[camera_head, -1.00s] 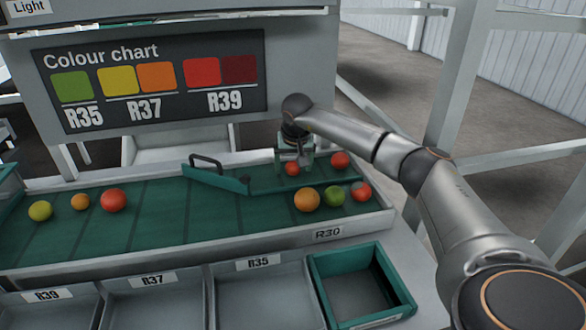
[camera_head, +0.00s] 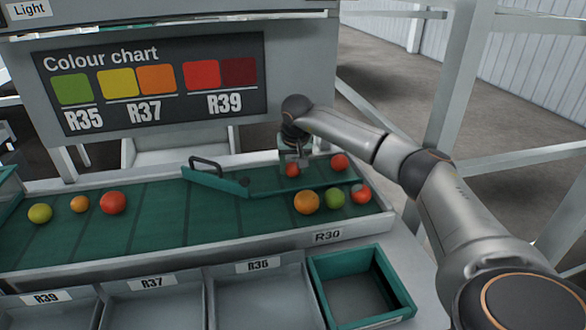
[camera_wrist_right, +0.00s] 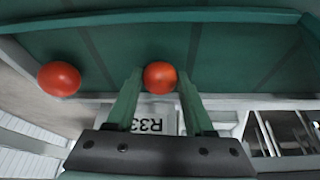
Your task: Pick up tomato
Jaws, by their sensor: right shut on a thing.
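My right gripper (camera_head: 292,166) reaches down over the far right part of the green sorting belt (camera_head: 225,215). It is shut on a red tomato (camera_head: 292,171), which shows between the two fingertips in the right wrist view (camera_wrist_right: 160,77). The tomato appears still at belt level; whether it touches the belt is hard to tell. Another red tomato (camera_head: 339,162) lies just right of the gripper, and it shows at the left in the wrist view (camera_wrist_right: 59,79). My left gripper is not in view.
A green divider with a handle (camera_head: 215,176) crosses the belt. In front of it lie an orange tomato (camera_head: 306,202), a green one (camera_head: 335,198) and a red one (camera_head: 360,194). More tomatoes lie left. Grey bins (camera_head: 155,303) and a teal crate (camera_head: 335,257) stand in front.

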